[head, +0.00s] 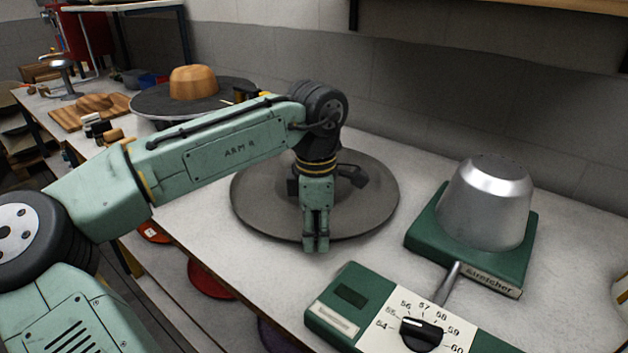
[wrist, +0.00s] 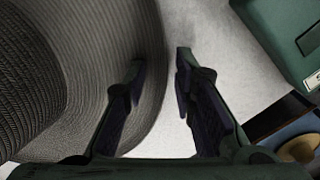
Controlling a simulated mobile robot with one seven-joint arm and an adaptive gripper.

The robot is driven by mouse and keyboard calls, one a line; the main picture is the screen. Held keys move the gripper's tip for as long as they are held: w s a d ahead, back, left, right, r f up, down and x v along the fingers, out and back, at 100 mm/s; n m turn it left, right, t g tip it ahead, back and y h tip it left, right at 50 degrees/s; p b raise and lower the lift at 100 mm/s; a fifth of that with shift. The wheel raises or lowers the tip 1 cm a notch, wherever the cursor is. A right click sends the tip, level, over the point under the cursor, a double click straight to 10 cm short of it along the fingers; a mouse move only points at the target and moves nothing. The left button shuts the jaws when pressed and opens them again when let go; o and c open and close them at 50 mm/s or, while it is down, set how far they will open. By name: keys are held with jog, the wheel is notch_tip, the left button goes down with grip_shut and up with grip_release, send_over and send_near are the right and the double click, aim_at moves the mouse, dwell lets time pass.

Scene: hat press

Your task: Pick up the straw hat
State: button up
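The straw hat (head: 262,205) is dark grey with a wide round brim and lies on the bench in the middle of the head view. My arm and gripper hide much of its centre. In the wrist view its woven brim (wrist: 95,90) fills the left side, with part of the crown at the far left. My gripper (head: 316,247) points down at the hat's front edge. In the wrist view the gripper (wrist: 160,61) has a narrow gap between its fingertips, one over the brim, the other past its edge. Contact with the brim cannot be told.
A green stretcher (head: 422,236) with a metal dome stands right of the hat. A green dial box (head: 345,292) is at the front right. A wooden block (head: 194,82) on a dark disc sits behind my arm. A wall closes the back. Bare bench lies around the hat.

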grip_shut()
jog(key=shift+r, duration=0.1)
dwell(0.4)
notch_tip(320, 180, up, 10)
jog(key=b, duration=0.1)
jog(key=shift+c, duration=2.3)
grip_release()
grip_shut()
